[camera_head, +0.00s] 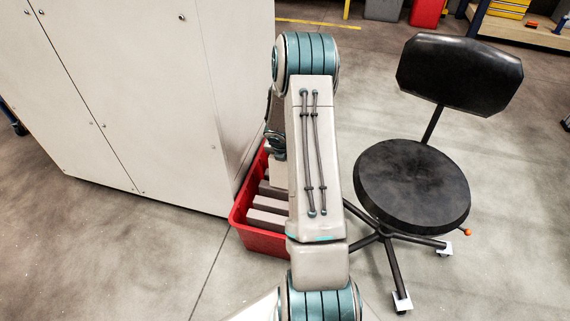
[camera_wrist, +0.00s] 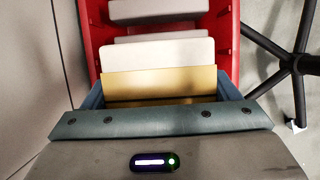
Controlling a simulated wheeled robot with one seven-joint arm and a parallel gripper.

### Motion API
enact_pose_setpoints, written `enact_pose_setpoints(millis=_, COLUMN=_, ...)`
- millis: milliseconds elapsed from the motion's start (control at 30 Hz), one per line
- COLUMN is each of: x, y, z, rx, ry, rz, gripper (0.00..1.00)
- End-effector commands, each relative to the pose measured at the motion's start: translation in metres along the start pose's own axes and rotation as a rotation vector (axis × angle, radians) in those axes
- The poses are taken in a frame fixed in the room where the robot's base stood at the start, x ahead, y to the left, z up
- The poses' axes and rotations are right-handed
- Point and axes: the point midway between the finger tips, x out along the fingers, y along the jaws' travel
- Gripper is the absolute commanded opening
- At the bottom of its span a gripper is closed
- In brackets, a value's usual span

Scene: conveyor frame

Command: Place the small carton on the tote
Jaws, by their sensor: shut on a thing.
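The small carton (camera_wrist: 160,82) is tan and shows in the wrist view as a flat upright face with a folded-looking lower edge. My gripper (camera_wrist: 161,94) is shut on it, with a blue-grey finger at each side. The red tote (camera_head: 236,228) stands on the floor beside the white cabinet and is partly hidden by my arm in the head view. In the wrist view the tote (camera_wrist: 222,45) lies beyond the carton.
Several pale grey boxes (camera_head: 268,204) lie inside the tote. A tall white cabinet (camera_head: 150,90) stands close on the left. A black swivel chair (camera_head: 412,185) stands close on the right, its legs spread near the tote. Open floor lies in front.

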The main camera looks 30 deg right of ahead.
Motion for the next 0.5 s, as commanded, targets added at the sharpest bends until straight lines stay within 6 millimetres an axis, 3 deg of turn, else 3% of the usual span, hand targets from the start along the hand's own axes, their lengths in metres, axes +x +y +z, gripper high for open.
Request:
enact_pose_setpoints(millis=200, x=0.029, y=0.000, z=-0.012, rx=-0.001, ry=0.000, rz=-0.001, gripper=0.54)
enact_pose_setpoints(millis=500, x=0.029, y=0.000, z=-0.012, rx=0.000, ry=-0.001, rz=0.000, gripper=0.54)
